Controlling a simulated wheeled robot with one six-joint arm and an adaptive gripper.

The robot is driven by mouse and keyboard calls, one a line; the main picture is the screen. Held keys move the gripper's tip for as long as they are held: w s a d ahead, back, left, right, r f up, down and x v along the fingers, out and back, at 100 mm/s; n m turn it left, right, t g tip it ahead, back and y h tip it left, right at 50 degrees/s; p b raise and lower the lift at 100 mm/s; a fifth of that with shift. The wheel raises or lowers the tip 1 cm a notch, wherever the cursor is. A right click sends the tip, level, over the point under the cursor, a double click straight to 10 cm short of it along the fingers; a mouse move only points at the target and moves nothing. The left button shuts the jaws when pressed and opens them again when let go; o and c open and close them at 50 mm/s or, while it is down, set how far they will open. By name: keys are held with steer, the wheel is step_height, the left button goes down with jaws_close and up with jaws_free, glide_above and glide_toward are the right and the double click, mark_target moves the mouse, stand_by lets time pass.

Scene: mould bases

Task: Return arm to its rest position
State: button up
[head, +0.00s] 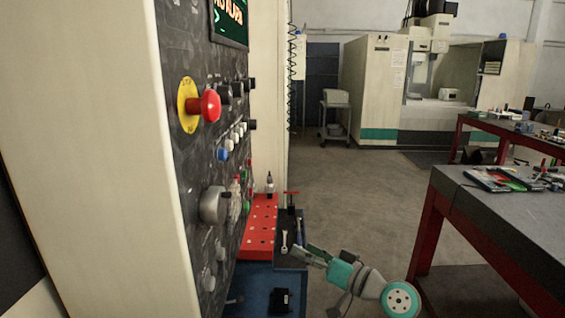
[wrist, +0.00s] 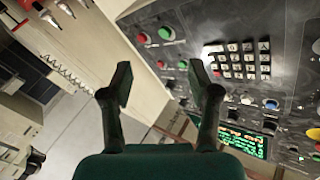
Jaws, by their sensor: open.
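My gripper (wrist: 165,90) shows in the wrist view with its two dark fingers spread apart and nothing between them. Beyond the fingers is the machine's control panel (wrist: 285,55), with a keypad (wrist: 238,62) and coloured buttons. In the head view my arm, grey and teal, is at the lower middle, to the right of the panel. My gripper (head: 312,254) there points left toward the panel and the blue tray area. The fingertips are small in that view, and I cannot tell their exact distance from the panel.
The control panel (head: 215,150) with a red stop button (head: 210,105) stands close on the left. A red tool holder (head: 262,225) and a blue tray (head: 258,285) sit beside it. A red-legged workbench (head: 500,205) is at the right. Open floor (head: 365,200) lies between.

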steer(key=s+d+f+m+t+h, duration=0.1)
steer(key=s+d+f+m+h, duration=0.25)
steer(key=s+f, duration=0.65)
steer(key=s+d+f+m+t+h, duration=0.25)
steer(key=s+f+h, duration=0.2)
steer(key=f, duration=0.85)
steer(key=s+d+f+m+g+h, duration=0.1)
steer(key=s+d+f+h, duration=0.15)
steer(key=s, duration=0.65)
steer(key=s+d+f+h, duration=0.2)
steer(key=s+f, duration=0.2)
steer(key=s, duration=0.5)
steer(key=s+d+r+n, duration=0.1)
steer(key=s+r, duration=0.3)
steer(key=s, duration=0.7)
steer(key=s+d+r+n+h, duration=0.1)
steer(key=s+r, duration=0.4)
steer(key=s, duration=0.6)
steer(key=shift+s+r+n, duration=0.2)
steer(key=shift+s+n, duration=0.2)
